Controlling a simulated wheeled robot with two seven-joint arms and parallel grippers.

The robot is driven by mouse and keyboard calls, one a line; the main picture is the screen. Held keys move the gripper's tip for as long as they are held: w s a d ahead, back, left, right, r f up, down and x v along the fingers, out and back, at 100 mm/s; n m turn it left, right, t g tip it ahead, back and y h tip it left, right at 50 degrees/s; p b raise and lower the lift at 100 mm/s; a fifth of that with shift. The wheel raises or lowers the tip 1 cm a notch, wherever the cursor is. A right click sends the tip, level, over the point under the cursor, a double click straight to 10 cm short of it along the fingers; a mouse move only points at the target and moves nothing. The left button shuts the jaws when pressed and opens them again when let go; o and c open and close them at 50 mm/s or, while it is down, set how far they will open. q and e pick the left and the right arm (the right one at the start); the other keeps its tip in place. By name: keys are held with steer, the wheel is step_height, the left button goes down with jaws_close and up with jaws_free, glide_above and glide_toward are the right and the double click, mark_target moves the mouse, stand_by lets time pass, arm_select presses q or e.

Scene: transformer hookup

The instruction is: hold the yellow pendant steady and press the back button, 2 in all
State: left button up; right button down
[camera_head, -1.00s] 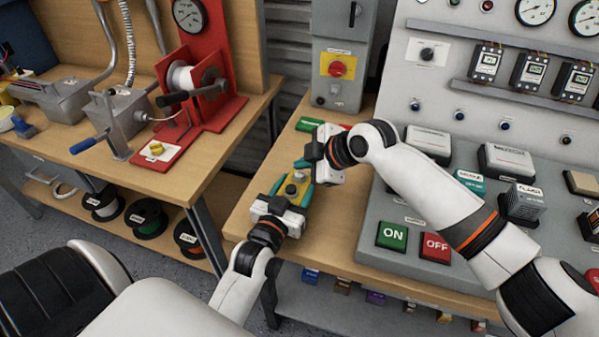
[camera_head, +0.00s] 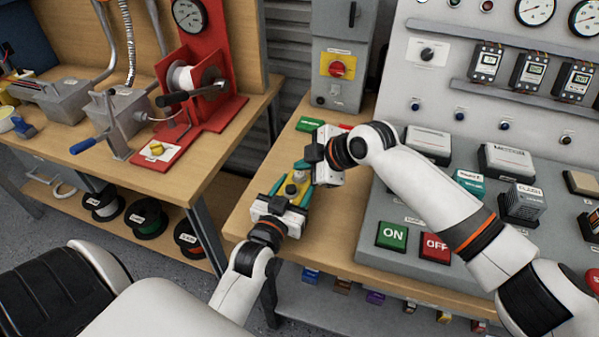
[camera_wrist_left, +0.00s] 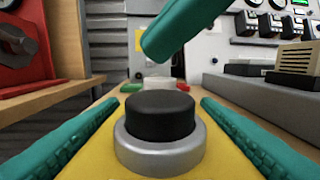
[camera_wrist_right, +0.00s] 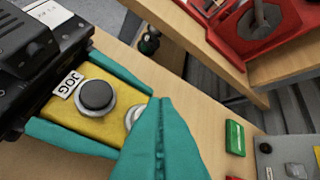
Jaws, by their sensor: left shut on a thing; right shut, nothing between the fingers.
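The yellow pendant (camera_head: 299,195) is held over the wooden bench. My left gripper (camera_head: 292,186) is shut on it, with a teal finger along each side. In the left wrist view the near black button (camera_wrist_left: 160,115) stands in a silver ring. The pale back button (camera_wrist_left: 161,83) lies beyond it. My right gripper (camera_head: 300,165) is shut and empty over the far end of the pendant. In the left wrist view its fingertips (camera_wrist_left: 152,50) show above the back button, with a visible gap. In the right wrist view its fingers (camera_wrist_right: 160,108) partly hide the back button (camera_wrist_right: 132,116).
The grey console with the green ON button (camera_head: 392,236) and red OFF button (camera_head: 436,247) is to the right. A grey cabinet with a red knob (camera_head: 337,69) stands behind. A red winding stand (camera_head: 205,110) is on the left bench. Bare bench lies left of the pendant.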

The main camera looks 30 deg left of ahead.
steer(key=shift+f, duration=0.7)
stand_by(0.8)
steer(key=shift+r, duration=1)
step_height(320, 180, up, 5)
steer(key=shift+f, duration=0.1)
stand_by(0.7)
arm_select(q)
steer(key=o, duration=1.2)
steer(key=shift+o, duration=0.2)
